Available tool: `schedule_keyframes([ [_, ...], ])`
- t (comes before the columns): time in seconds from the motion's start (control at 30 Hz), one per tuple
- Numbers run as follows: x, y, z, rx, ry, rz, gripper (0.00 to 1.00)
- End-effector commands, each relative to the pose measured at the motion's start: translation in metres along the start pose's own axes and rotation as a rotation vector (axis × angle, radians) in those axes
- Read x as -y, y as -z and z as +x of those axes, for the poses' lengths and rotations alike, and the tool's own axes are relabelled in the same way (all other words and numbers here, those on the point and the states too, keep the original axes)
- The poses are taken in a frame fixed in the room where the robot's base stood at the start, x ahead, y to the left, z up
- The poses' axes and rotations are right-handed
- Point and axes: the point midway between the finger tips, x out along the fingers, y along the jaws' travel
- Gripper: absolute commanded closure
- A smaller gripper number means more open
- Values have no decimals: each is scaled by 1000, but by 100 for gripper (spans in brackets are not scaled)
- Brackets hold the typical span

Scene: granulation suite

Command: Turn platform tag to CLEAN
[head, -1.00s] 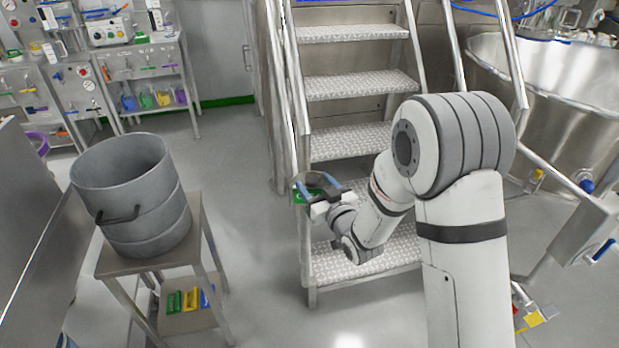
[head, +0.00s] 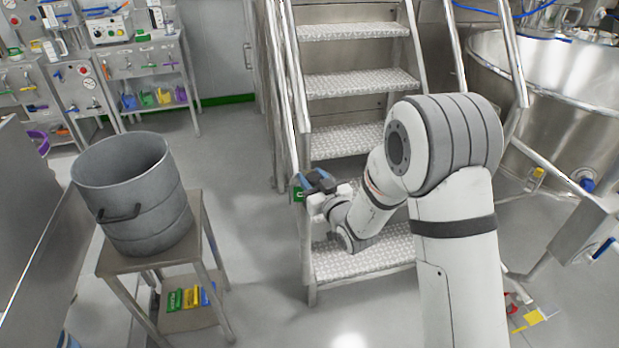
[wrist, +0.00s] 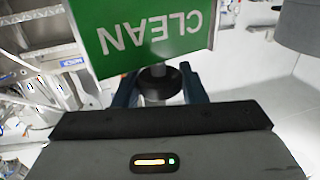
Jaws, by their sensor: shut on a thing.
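The platform tag (wrist: 150,22) is a green plate marked CLEAN, upside down in the wrist view. Its green face also shows small in the head view (head: 298,194), beside the left side of the platform steps. My gripper (head: 312,184) is at the tag, with its blue-grey fingers shut on it. In the wrist view, my gripper (wrist: 160,88) has a finger on each side of a dark round piece (wrist: 160,80) just below the lettering. The tag's other face is hidden, and the exact contact is hard to see.
The metal steps (head: 362,86) with handrails (head: 292,90) stand close around my arm. A grey bucket (head: 130,195) sits on a small stand (head: 205,245) at the left. A large steel vessel (head: 560,80) is at the right. Floor between stand and steps is clear.

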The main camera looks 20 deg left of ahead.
Motion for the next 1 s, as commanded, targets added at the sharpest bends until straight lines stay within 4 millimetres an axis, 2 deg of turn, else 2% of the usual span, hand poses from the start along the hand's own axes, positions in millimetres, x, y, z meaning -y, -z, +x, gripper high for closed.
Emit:
schedule_keyframes([
  [0.23, 1, -2, 0, -2, 31, 0, 85],
  [0.63, 2, -1, 1, -3, 246, -1, 85],
  [1.0, 3, 0, 0, 0, 277, -1, 85],
])
